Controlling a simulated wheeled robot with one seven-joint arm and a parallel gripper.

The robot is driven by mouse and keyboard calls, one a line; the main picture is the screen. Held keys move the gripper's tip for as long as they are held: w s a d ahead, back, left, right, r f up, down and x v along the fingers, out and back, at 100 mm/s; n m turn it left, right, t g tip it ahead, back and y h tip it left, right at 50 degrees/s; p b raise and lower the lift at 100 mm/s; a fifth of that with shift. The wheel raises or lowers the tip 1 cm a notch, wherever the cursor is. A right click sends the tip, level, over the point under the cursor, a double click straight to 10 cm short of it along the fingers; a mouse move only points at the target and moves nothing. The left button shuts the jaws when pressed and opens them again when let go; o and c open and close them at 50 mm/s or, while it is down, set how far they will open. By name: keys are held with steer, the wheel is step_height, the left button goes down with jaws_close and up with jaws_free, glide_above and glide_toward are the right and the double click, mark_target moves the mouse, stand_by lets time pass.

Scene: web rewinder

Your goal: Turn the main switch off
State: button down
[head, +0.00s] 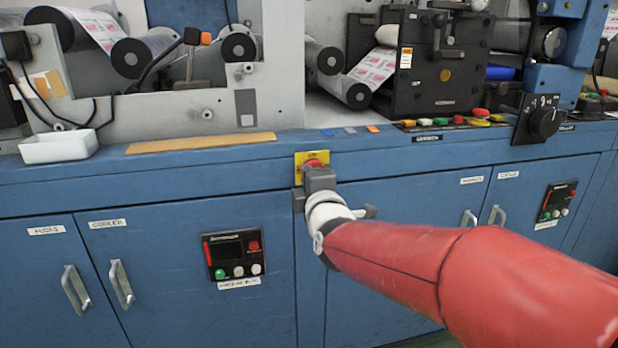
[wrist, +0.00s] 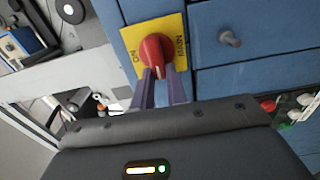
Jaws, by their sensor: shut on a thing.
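The main switch (head: 316,163) is a red rotary knob on a yellow plate (head: 299,170), set in the blue cabinet's upper front edge. In the wrist view the red knob (wrist: 156,49) shows clearly on its yellow plate (wrist: 134,36), with dark lettering to either side. The knob's raised grip points down towards my gripper in that view. My gripper (head: 317,178) is at the switch in the head view and hides its lower part. In the wrist view the two purple fingers of my gripper (wrist: 161,78) are closed on the knob's grip from both sides.
Blue doors with handles (head: 121,284) lie below the ledge. A control panel (head: 234,254) is left of my arm, another (head: 557,201) at the right. A white tray (head: 58,147) and a black rotary dial (head: 545,121) sit along the ledge. Rollers stand behind.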

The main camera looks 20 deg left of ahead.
steer(key=shift+f, duration=0.1)
stand_by(0.3)
steer(key=c, duration=1.4)
jaws_free()
steer(key=v, duration=0.8)
steer(key=shift+b, duration=0.3)
steer(key=shift+w, duration=0.1)
